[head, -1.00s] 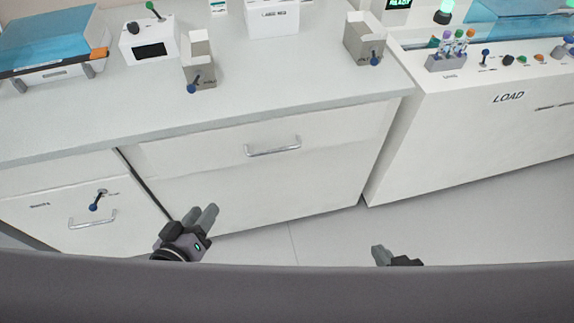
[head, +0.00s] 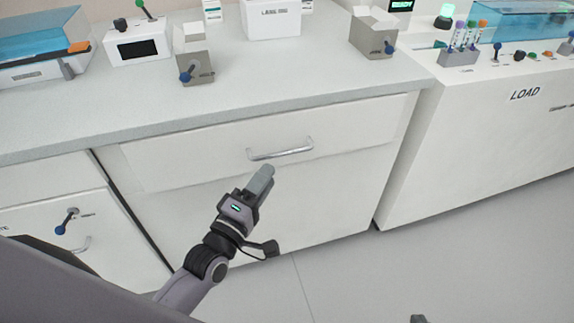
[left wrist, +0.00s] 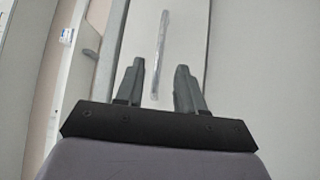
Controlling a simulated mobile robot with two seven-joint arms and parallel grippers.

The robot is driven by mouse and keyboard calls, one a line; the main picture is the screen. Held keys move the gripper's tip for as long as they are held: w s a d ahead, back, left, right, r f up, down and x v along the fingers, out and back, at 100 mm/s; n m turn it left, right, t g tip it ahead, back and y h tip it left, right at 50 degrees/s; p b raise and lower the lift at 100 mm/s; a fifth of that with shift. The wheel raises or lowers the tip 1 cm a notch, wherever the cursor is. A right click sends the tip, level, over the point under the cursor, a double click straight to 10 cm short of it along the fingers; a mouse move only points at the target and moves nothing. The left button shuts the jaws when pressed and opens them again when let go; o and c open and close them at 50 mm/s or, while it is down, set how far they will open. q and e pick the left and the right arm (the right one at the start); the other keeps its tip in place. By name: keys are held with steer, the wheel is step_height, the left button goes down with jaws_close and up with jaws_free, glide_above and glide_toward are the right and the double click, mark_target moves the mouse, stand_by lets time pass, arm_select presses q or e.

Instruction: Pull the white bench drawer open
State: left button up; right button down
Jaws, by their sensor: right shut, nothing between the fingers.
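The white bench drawer (head: 200,155) is flush with the bench front, under the worktop. Its silver bar handle (head: 281,149) is in the middle of the drawer front. My left gripper (head: 264,174) is just below the handle in the head view and looks apart from it. In the left wrist view its two fingers (left wrist: 160,88) are spread with nothing between them. The handle (left wrist: 160,45) shows ahead of the gap between the fingertips. Only a tip of my right gripper (head: 418,319) shows at the bottom edge of the head view, shut and empty.
The worktop (head: 120,125) above carries grey open boxes (head: 194,64) and a device with a dark screen (head: 137,47). A cabinet with a lever (head: 66,222) is at the left. The LOAD bench (head: 480,130) stands right. The floor (head: 340,270) in front is clear.

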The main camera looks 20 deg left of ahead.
mark_target(280, 159)
arm_select(q)
steer(key=shift+b+x, duration=0.5)
steer(key=shift+x, duration=2.9)
steer(key=shift+c, duration=0.3)
jaws_close()
